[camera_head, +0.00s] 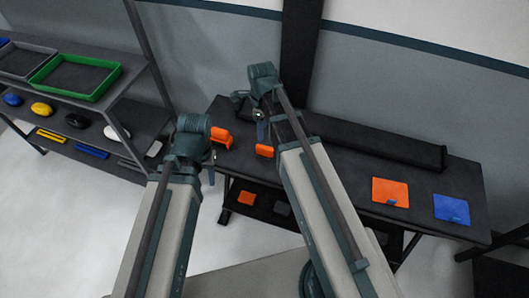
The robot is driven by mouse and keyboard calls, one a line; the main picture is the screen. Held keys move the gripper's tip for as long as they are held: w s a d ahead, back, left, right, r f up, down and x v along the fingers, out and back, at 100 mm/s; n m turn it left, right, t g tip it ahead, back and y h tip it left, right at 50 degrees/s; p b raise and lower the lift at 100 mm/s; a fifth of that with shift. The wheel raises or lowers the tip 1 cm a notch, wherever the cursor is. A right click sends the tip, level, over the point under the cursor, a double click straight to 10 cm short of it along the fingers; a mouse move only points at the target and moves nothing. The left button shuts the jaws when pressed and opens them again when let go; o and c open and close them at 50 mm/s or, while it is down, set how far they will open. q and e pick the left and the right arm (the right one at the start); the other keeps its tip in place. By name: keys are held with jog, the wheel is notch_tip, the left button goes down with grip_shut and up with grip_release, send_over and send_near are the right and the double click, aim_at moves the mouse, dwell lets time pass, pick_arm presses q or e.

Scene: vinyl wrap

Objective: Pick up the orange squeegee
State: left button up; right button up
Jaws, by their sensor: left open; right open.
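Several orange pieces are in view, and I cannot tell for sure which is the squeegee. One orange piece (221,136) lies at the left end of the dark table, just right of my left gripper. A smaller orange block (264,151) lies right of it, below my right gripper. A flat orange square (390,192) lies at the table's right part. My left gripper (211,168) is open at the table's left edge, partly hidden by its own arm. My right gripper (252,112) is open above the table's left part. Neither holds anything visible.
The dark table (345,178) has a long black roll (375,142) along its back. A blue square (452,208) lies at its right end. Another orange piece (246,198) is on the lower shelf. A rack with a green tray (75,94) stands left, across open floor.

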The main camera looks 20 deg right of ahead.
aim_at(265, 147)
jog(key=shift+m, duration=0.7)
jog(key=f+b, duration=0.5)
jog(key=f, duration=0.1)
jog(key=f+b, duration=0.2)
jog(key=b, duration=0.1)
jog(key=shift+w+d+f+b, duration=0.3)
jog(key=shift+d+f+b, duration=0.05)
jog(key=shift+f, duration=0.05)
notch_tip(265, 147, down, 5)
jog(key=b, duration=0.5)
jog(key=shift+s+f, duration=0.15)
jog(key=shift+c, duration=0.3)
grip_shut()
